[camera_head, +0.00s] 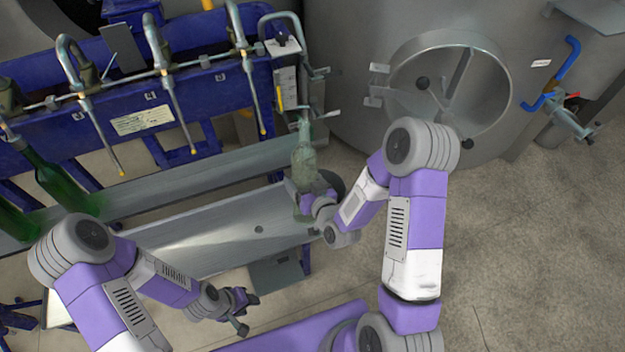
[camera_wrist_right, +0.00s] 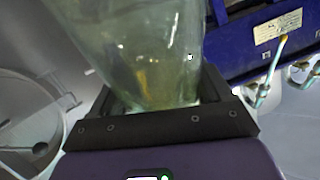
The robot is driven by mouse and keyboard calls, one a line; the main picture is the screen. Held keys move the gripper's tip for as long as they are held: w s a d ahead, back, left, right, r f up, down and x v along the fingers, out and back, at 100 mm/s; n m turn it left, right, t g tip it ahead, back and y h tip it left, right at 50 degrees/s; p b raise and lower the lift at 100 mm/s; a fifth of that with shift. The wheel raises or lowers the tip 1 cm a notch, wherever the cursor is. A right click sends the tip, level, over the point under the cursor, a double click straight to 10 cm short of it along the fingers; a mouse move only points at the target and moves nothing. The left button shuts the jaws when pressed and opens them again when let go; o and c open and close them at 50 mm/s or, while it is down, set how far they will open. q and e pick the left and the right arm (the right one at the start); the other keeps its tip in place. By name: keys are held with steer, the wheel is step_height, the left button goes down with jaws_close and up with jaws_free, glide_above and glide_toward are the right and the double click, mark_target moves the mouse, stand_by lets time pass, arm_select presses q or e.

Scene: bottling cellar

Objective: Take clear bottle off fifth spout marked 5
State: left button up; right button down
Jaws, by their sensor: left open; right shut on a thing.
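The clear bottle (camera_head: 304,162), glassy and faintly green, stands near upright at the right end of the filler. My right gripper (camera_head: 309,203) is shut on its lower part. In the right wrist view the bottle (camera_wrist_right: 135,45) rises between the dark jaws (camera_wrist_right: 155,122). The bottle's mouth is near the rightmost spout (camera_head: 302,112); I cannot tell whether the spout is inside the neck. The number 5 is not readable. My left gripper (camera_head: 240,305) is open and empty, low in front of the trough.
Other spouts hang from the blue filler (camera_head: 205,92) to the left. Green bottles (camera_head: 62,184) stand at the far left. A grey metal trough (camera_head: 190,245) runs in front. A steel tank with a round hatch (camera_head: 450,85) stands behind on the right. Floor at right is clear.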

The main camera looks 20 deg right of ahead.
steer(key=a+n+y, duration=0.1)
steer(key=y, duration=0.1)
steer(key=a+n+y+p, duration=0.1)
steer(key=n+y, duration=0.1)
steer(key=shift+w+a+r+n+t, duration=0.1)
steer(key=shift+a+r+n+t, duration=0.1)
steer(key=shift+n+t, duration=0.1)
steer(key=n+y, duration=0.1)
steer(key=a+n+y, duration=0.1)
steer(key=shift+s+r+y, duration=0.1)
steer(key=shift+s+y, duration=0.2)
steer(key=shift+s, duration=0.1)
steer(key=s+n+y, duration=0.1)
steer(key=y, duration=0.1)
steer(key=s+a+n+g+y+p, duration=0.1)
steer(key=n+y, duration=0.1)
steer(key=s+n+g+y, duration=0.1)
steer(key=s, duration=0.1)
steer(key=shift+s+a+r+n+y+p, duration=0.1)
steer(key=shift+a+r+n+y+p, duration=0.2)
steer(key=shift+a+r+y+p, duration=0.1)
steer(key=shift+s+n+g+y, duration=0.4)
steer(key=shift+s+n+y, duration=0.25)
steer(key=shift+s, duration=0.2)
